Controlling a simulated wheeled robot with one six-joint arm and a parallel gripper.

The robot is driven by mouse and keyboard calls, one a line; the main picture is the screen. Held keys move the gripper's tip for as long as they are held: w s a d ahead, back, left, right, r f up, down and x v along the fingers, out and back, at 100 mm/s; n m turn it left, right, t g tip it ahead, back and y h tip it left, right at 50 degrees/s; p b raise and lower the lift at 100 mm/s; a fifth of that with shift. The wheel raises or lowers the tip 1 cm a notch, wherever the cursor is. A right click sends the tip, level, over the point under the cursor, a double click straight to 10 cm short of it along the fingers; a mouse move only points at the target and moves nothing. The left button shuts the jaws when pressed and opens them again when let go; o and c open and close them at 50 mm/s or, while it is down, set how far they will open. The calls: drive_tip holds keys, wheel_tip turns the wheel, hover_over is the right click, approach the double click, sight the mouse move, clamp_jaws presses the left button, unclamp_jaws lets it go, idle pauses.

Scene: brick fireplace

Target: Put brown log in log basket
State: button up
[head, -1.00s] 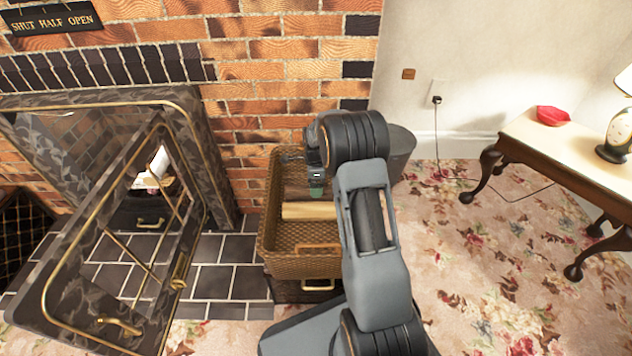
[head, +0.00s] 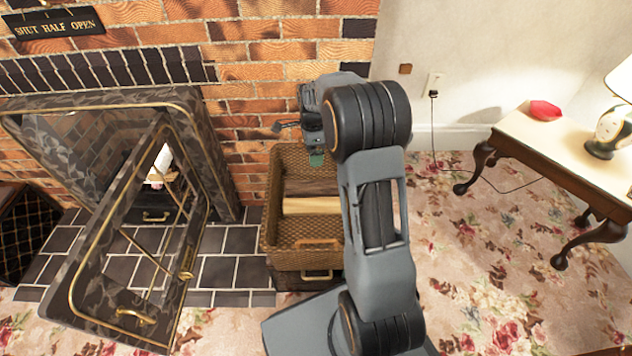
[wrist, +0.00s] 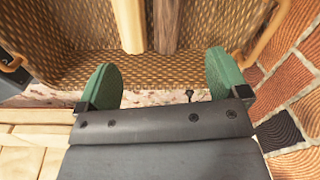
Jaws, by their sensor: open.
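The wicker log basket (head: 306,258) stands at the centre of the head view, beside the hearth. The brown log (head: 312,187) lies inside it, next to a paler log (head: 312,206). In the wrist view the brown log (wrist: 165,26) and the pale log (wrist: 130,26) lie side by side against the basket's woven inside (wrist: 80,40). My gripper (head: 316,157) is over the basket's far side, apart from both logs. Its green fingers (wrist: 160,82) are spread wide with nothing between them. My arm hides the basket's right side in the head view.
An open fireplace door (head: 150,230) juts out left of the basket. The brick wall (head: 260,90) stands behind it and shows close on the right of the wrist view. A side table (head: 570,140) with a lamp stands at right. The carpet (head: 480,240) between is clear.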

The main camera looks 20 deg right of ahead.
drive_tip(key=s+a+r+n, duration=0.2)
drive_tip(key=s+a+n, duration=0.1)
drive_tip(key=s+n, duration=0.3)
drive_tip(key=s+a+r+n+t, duration=0.1)
drive_tip(key=s+a+r+n, duration=0.2)
drive_tip(key=s+n, duration=0.4)
drive_tip(key=s+a+r+n+t, duration=0.1)
drive_tip(key=s+a+r+n, duration=0.1)
drive_tip(key=s+n, duration=0.5)
drive_tip(key=shift+s+a+r, duration=0.25)
drive_tip(key=shift+s+a, duration=0.45)
drive_tip(key=shift+s, duration=1.15)
